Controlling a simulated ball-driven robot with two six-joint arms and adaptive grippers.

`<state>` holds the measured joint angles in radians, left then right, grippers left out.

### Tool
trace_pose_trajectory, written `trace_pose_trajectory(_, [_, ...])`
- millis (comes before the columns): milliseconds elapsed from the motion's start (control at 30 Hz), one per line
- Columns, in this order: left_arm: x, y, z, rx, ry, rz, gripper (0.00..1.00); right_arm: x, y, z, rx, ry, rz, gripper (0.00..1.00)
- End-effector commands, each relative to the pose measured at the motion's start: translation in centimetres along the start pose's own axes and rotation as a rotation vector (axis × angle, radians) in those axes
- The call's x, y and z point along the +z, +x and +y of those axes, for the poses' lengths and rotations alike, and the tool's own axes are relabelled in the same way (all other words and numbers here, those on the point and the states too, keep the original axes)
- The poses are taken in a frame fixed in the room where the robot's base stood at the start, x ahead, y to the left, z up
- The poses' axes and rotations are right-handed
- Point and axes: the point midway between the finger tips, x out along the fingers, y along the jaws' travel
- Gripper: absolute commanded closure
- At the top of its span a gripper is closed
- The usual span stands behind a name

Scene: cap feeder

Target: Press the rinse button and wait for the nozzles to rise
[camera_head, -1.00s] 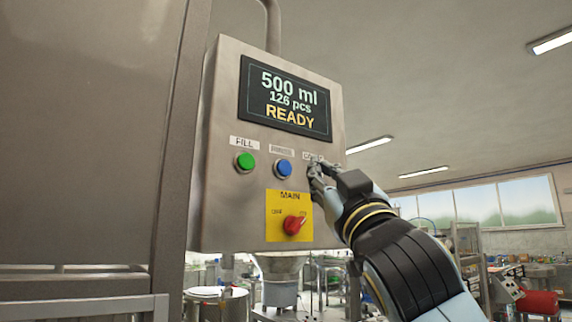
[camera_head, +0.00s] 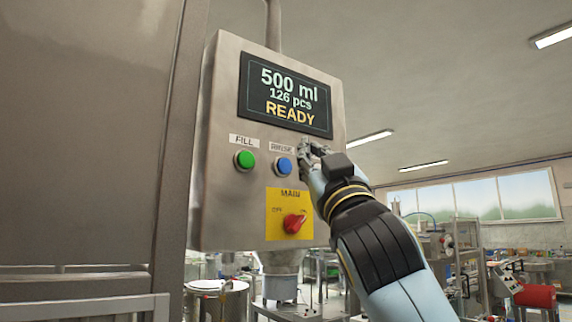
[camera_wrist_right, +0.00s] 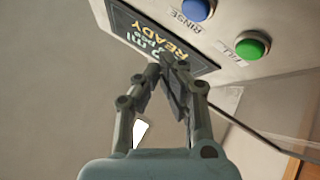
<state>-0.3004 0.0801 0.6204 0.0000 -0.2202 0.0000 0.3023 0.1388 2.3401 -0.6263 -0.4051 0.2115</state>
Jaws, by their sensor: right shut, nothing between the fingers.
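The blue rinse button (camera_head: 284,166) sits under its RINSE label on the steel control box (camera_head: 225,110); it also shows at the top of the right wrist view (camera_wrist_right: 196,9). My right gripper (camera_head: 306,150) is shut and empty, just right of the blue button, over the place of a third button that it hides. In the right wrist view its fingertips (camera_wrist_right: 172,62) meet in front of the panel, near the display's edge, apart from the blue button. The display (camera_head: 286,95) reads 500 ml, 126 pcs, READY. No nozzles and no left gripper are in view.
A green FILL button (camera_head: 245,160) is left of the blue one. A red MAIN switch (camera_head: 294,222) on a yellow plate (camera_head: 274,233) sits below. A large steel machine wall (camera_head: 80,130) fills the left. Workshop equipment stands behind at the lower right.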

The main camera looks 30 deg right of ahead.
Motion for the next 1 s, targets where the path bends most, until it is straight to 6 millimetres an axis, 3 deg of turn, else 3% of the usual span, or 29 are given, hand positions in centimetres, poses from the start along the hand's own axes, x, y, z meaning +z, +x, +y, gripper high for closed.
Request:
trace_pose_trajectory(400, [0.1,0.6,0.0,0.000,0.000,0.000,1.00,2.1,2.8,-2.1,-0.001,0.001,-0.001,1.00])
trace_pose_trajectory(1000, [0.1,0.6,0.0,0.000,0.000,0.000,1.00,2.2,3.0,-2.2,-0.001,0.001,0.000,1.00])
